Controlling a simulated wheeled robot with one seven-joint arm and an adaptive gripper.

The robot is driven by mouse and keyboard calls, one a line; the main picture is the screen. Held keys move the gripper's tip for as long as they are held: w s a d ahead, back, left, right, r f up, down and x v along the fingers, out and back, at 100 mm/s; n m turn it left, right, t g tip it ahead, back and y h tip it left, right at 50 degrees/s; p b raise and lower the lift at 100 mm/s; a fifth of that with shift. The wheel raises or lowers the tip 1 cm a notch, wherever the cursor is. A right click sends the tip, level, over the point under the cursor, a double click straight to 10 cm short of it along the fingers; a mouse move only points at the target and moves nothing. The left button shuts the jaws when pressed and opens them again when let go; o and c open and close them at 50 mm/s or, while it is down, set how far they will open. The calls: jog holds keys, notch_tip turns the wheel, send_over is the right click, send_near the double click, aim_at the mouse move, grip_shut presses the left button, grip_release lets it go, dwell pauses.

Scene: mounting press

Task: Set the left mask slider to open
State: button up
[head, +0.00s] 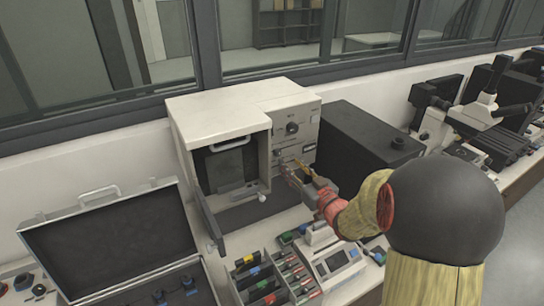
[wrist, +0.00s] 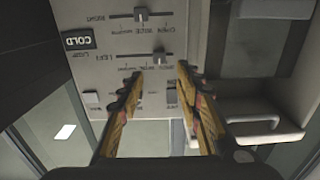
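The left mask slider (wrist: 159,61) is a small grey block on a horizontal track on the press's pale front panel. It sits toward the right part of its visible track in the wrist view. Its small position labels are too blurred to read with certainty. The right mask slider (wrist: 141,14) is above it in that view, near the middle of its track. My gripper (wrist: 161,71) is open, its yellow-and-dark fingertips on either side of the left slider in the picture; I see no clear contact. In the head view, my gripper (head: 298,172) is at the panel's lower part.
The press (head: 215,108) has an open bay left of the panel (head: 296,128). A dark box (head: 365,138) stands close on the right. An open case (head: 105,240), a rack of coloured items (head: 270,277) and a small device (head: 335,262) lie in front.

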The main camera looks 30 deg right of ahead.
aim_at(279, 153)
jog(key=w, duration=0.7)
jog(key=shift+w+a, duration=0.1)
jog(key=shift+w, duration=0.25)
jog(key=c, duration=0.4)
grip_shut()
